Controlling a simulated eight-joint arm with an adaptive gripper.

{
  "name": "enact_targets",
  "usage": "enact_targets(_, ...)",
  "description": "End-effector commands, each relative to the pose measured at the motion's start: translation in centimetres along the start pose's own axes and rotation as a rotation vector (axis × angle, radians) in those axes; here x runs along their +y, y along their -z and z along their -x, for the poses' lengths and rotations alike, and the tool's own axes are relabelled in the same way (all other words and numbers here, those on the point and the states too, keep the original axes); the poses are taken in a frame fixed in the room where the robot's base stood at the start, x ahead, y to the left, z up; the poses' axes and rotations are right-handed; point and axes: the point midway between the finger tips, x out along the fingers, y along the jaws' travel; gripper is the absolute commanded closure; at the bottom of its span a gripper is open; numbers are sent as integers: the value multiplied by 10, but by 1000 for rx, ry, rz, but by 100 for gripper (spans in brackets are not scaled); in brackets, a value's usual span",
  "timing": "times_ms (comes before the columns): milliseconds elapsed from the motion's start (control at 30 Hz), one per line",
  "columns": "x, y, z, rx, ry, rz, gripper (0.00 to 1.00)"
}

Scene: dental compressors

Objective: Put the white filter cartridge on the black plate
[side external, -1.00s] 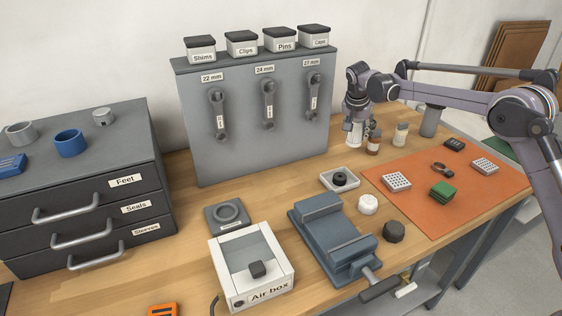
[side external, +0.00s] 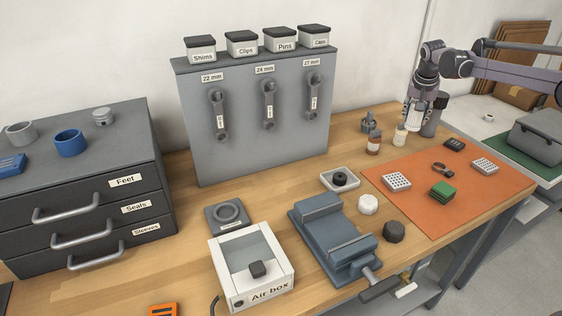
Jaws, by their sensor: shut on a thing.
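My gripper (side external: 415,110) is at the back right, above the bench behind the orange mat. It is shut on a white piece (side external: 412,118), apparently the white filter cartridge, held upright and partly hidden by the fingers. It is beside a small white-capped bottle (side external: 399,135) and a grey cylinder (side external: 432,122); I cannot tell whether it touches them. I cannot make out a clear black plate. A dark grey square plate with a ring (side external: 228,214) lies left of the vise.
An amber bottle (side external: 373,143) and a grey fitting (side external: 370,123) stand at the back. The orange mat (side external: 450,210) holds several small parts. A grey vise (side external: 330,240) and the Air box (side external: 250,278) stand in front. A grey case (side external: 538,138) sits on another bench at right.

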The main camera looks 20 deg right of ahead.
Motion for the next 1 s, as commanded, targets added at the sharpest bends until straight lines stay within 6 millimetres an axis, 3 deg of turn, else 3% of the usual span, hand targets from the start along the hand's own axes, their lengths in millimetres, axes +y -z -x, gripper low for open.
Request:
enact_targets(33, 24, 16, -5, -4, 1, -2, 92)
enact_targets(300, 136, 73, -20, -6, 25, 43, 92)
enact_targets(500, 213, 99, -24, 8, 38, 74, 92)
enact_targets(600, 241, 106, -25, 17, 43, 87, 92)
enact_targets(800, 267, 112, -26, 26, 47, 102, 92)
enact_targets(1000, 244, 115, -43, 27, 48, 108, 92)
